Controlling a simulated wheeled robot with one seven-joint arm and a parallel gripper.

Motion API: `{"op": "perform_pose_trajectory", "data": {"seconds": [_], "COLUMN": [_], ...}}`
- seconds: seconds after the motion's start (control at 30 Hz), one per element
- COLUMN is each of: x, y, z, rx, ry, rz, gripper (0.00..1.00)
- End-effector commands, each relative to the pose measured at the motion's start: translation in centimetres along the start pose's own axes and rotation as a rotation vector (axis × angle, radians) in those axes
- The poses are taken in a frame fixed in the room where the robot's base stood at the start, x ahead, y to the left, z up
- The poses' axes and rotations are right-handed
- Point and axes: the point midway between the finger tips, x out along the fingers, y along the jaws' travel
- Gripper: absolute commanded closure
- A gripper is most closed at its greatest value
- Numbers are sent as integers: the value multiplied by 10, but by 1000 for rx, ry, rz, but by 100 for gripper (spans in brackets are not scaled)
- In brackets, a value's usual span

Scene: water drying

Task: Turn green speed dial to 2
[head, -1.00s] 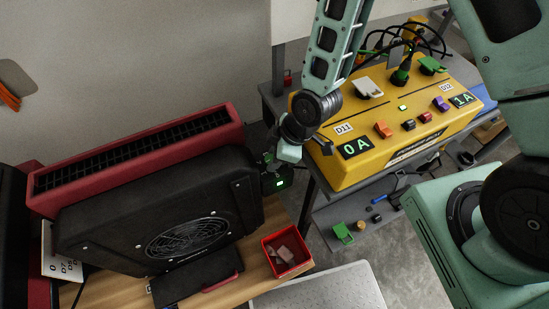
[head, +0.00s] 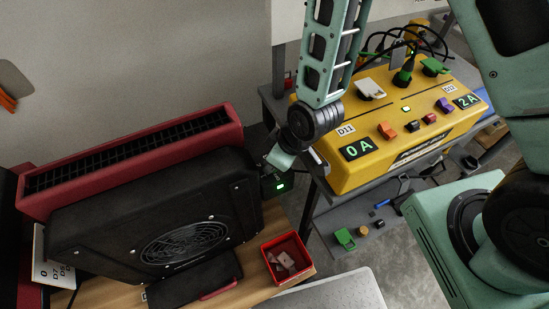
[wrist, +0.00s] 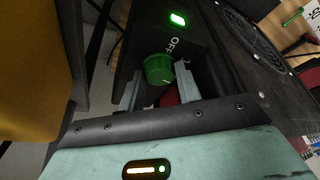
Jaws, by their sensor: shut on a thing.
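The green speed dial (wrist: 159,69) sits on the black control panel of the dryer, below a lit green light (wrist: 178,19) and a white OFF marking, in the wrist view. My gripper (wrist: 158,88) is shut on the dial, with one finger on each side of it. The dial's pointer and the numbers around it are mostly hidden by the fingers. In the head view the black dryer (head: 150,215) stands on the wooden bench. My gripper (head: 268,178) is at its right end, where the dial is hidden. The yellow box's right display (head: 467,101) reads 2A, its left display (head: 358,148) 0A.
The yellow power box (head: 400,110) stands on a grey table right of my gripper, close to my wrist. A red bin (head: 286,257) holding small pieces sits on the bench in front. A red vented unit (head: 125,160) is behind the dryer.

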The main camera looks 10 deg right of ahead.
Motion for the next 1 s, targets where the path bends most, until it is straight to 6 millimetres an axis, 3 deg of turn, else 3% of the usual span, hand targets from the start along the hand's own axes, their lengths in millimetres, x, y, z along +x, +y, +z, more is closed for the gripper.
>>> {"op": "perform_pose_trajectory", "data": {"seconds": [0.17, 0.2, 0.27, 0.3, 0.67, 1.0], "x": [0, 0, 0, 0, -5, -55], "y": [1, 1, 1, 0, 0, 1], "z": [-1, -1, -1, -1, -1, -1], "rx": [0, -1, -1, -1, -1, -1], "ry": [2, 2, 2, 2, 2, 5], "rz": [1, 1, 1, 1, 0, 3], "gripper": [89, 64, 47, 45, 45, 45]}}
